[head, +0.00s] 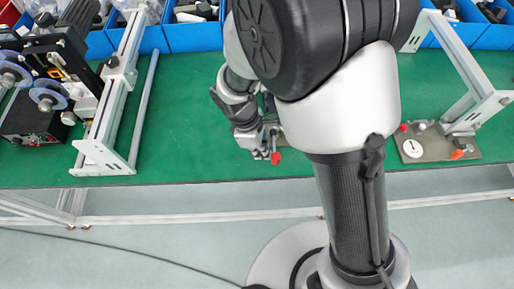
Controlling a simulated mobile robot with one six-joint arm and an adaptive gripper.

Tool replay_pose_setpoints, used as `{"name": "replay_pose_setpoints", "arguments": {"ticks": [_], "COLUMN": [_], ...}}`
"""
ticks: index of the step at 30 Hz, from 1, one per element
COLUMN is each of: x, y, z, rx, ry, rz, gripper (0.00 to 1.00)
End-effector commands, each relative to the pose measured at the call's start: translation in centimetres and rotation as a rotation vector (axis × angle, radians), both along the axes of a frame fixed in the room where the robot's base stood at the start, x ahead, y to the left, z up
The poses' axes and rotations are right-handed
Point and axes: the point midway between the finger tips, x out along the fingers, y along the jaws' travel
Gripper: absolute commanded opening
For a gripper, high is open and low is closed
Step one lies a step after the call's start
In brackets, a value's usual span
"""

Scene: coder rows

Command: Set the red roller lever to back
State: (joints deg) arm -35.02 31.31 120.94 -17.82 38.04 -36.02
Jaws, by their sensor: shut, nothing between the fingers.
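A red knob (276,158), apparently the end of the red roller lever, shows in the head view near the front edge of the green table. A short grey stem runs from it toward the back, up to a small plate mostly hidden by my arm. My gripper (262,153) is shut and empty, pointing down just left of the red knob. Whether its fingers touch the lever cannot be told. The lever's base is largely hidden behind my gripper and arm.
A plate (437,154) at right carries a white dial (412,148) and small red and orange parts. White frames (105,145) stand left and right. A black machine with spools (48,95) is at far left. Blue bins (193,37) line the back. Green table (190,150) is clear left of my gripper.

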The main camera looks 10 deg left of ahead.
Motion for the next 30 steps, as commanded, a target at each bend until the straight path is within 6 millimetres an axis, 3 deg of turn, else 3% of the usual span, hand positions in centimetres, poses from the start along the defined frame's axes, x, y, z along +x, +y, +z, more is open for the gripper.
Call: {"name": "replay_pose_setpoints", "arguments": {"ticks": [15,30], "x": [-0.2,0.1], "y": [-3.6,-4.8], "z": [0.1,0.0], "rx": [-0.001,-0.001], "ry": [0.001,0.001], "rz": [0.413,0.417], "gripper": [0.00,0.00]}}
